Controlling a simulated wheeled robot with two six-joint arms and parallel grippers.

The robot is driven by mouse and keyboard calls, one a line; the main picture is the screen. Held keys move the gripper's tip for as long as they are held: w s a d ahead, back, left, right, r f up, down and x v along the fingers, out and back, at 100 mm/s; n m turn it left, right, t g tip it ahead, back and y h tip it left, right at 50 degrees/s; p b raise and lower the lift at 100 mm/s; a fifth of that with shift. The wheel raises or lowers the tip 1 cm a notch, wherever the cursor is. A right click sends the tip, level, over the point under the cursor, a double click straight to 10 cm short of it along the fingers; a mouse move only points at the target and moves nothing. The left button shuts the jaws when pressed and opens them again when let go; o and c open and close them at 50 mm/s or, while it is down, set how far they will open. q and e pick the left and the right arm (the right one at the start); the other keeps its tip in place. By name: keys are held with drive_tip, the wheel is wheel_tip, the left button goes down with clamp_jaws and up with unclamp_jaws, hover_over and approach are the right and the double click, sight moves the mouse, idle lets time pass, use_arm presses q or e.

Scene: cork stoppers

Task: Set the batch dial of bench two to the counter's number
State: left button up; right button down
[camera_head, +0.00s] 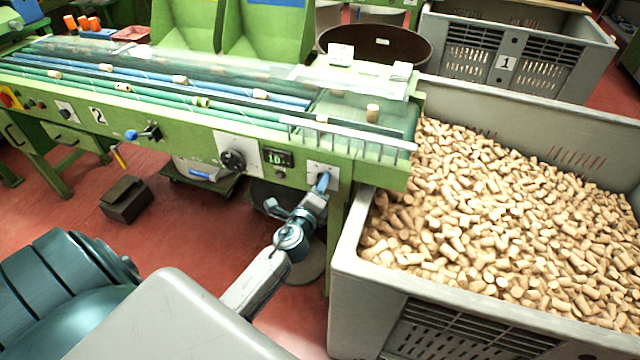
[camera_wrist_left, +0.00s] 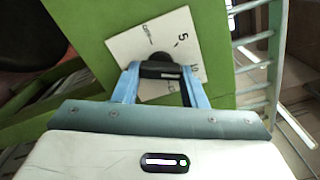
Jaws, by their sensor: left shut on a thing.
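Bench two is the green conveyor bench (camera_head: 98,115) with a "2" plate on its front. A small dark counter (camera_head: 277,157) sits on its front panel; its digits look like 10 but are small. Right of it is a white dial plate (camera_head: 313,169), seen close in the left wrist view (camera_wrist_left: 178,35) with a 5 and other partly hidden marks. My left gripper (camera_head: 322,184) reaches up to this plate. In the left wrist view its blue fingers (camera_wrist_left: 160,72) are shut on the black dial knob (camera_wrist_left: 161,68). My right gripper is not in view.
Another black knob (camera_head: 232,160) is on a white plate left of the counter. A blue-knobbed lever (camera_head: 132,135) sticks out further left. A grey crate (camera_head: 345,265) full of corks stands close at the right of my left arm.

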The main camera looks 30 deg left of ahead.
use_arm(q)
drive_tip(key=shift+f+m, duration=0.15)
drive_tip(key=shift+m, duration=0.15)
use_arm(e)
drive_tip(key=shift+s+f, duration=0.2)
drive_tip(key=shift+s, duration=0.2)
use_arm(q)
drive_tip(key=o, duration=1)
drive_tip(key=shift+s, duration=0.1)
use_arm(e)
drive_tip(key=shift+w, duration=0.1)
use_arm(q)
drive_tip(key=b+v, duration=0.2)
drive_tip(key=v, duration=0.8)
drive_tip(key=shift+s, duration=0.35)
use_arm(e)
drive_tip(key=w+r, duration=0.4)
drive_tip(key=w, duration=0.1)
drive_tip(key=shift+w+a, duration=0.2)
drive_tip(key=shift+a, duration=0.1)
